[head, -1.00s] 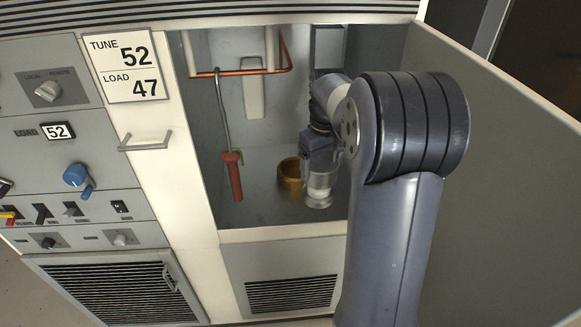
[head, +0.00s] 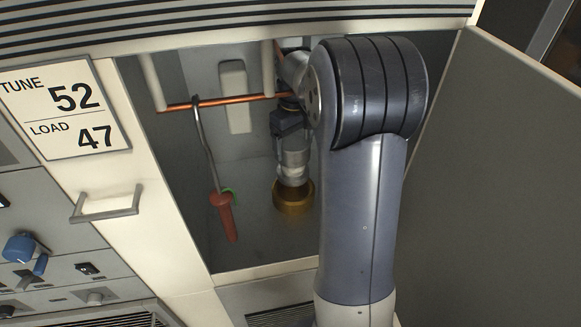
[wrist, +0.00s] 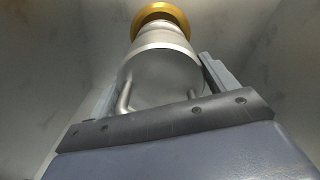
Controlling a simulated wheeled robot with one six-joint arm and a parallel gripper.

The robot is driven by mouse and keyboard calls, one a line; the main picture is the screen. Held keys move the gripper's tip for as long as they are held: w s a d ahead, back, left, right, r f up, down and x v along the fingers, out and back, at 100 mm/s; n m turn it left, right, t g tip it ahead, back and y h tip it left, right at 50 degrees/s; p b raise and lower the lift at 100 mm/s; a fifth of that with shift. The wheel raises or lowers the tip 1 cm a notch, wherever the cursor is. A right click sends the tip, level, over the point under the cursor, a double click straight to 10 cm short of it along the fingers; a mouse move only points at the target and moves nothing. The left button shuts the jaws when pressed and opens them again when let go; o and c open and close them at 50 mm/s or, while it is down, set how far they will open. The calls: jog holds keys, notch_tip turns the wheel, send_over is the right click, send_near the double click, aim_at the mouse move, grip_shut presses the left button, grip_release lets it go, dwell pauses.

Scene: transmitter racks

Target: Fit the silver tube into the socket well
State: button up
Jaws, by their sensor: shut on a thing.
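The silver tube (head: 293,163) is held upright in my gripper (head: 290,145), inside the open cabinet bay. The brass-coloured socket well (head: 293,200) stands on the bay floor directly under the tube. The tube's lower end overlaps the well's rim in the head view; I cannot tell how far it is inside. In the wrist view the tube (wrist: 160,75) sits between the two fingers of my gripper (wrist: 158,80), with the brass ring of the well (wrist: 160,12) around or behind its far end, roughly centred. The inside of the well is hidden by the tube.
A hook rod with a red handle (head: 226,214) hangs at the left from a copper rail (head: 210,102). The open door panel (head: 480,170) is on the right. The bay's front sill (head: 265,271) lies below.

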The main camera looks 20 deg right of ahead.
aim_at(294, 168)
jog(key=shift+f+p, duration=0.45)
jog(key=shift+f, duration=4)
jog(key=o, duration=2)
jog(key=shift+f, duration=0.1)
jog(key=shift+s, duration=0.1)
notch_tip(294, 168, up, 12)
jog(key=shift+r+b, duration=0.15)
jog(key=shift+b, duration=0.25)
jog(key=shift+f, duration=5)
jog(key=shift+f, duration=0.15)
